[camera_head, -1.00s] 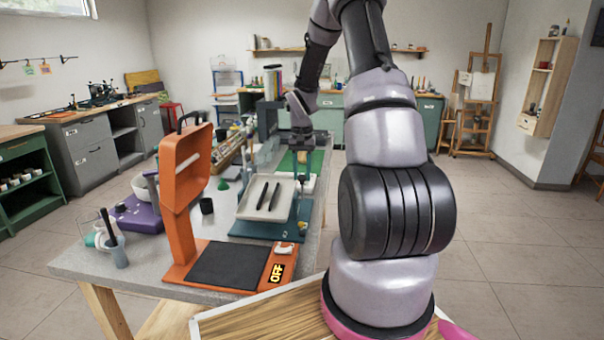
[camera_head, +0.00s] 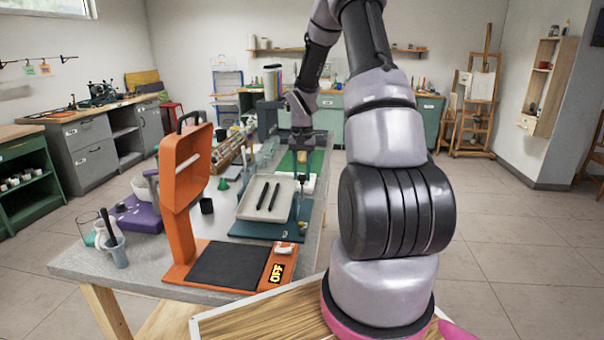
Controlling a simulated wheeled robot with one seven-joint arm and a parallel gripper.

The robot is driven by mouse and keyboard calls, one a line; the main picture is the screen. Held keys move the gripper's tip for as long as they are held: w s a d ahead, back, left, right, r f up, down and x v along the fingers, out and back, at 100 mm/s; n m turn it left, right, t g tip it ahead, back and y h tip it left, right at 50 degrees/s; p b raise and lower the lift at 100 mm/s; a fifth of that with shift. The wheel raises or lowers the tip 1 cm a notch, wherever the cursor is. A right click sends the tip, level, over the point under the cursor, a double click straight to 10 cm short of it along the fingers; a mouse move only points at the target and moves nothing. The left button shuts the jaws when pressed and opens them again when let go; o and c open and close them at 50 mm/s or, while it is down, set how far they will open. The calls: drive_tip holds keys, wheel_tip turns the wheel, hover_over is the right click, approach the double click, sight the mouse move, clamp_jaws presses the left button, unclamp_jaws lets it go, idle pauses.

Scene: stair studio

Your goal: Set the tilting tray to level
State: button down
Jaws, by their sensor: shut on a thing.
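The tilting tray (camera_head: 246,209) is a pale, shallow tray on a teal base (camera_head: 250,231), with two black sticks (camera_head: 268,196) lying in it. It looks slanted, but I cannot judge the angle exactly. My gripper (camera_head: 303,176) reaches down from above at the tray's far right corner. Its fingers are small here and look shut on a part at that corner, which they largely hide. A small knob (camera_head: 303,228) shows at the right end of the base.
A dark cup (camera_head: 206,205) and a purple device (camera_head: 138,214) are to the left. A green mat (camera_head: 318,160) lies behind.

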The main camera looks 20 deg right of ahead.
drive_tip(key=shift+w+d, duration=0.1)
drive_tip(key=shift+w+d+r+g+y, duration=0.1)
drive_tip(key=shift+w+d+g+y, duration=0.55)
drive_tip(key=shift+w+g, duration=0.3)
drive_tip(key=c, duration=0.5)
unclamp_jaws()
drive_tip(key=v, duration=1)
drive_tip(key=shift+r, duration=0.35)
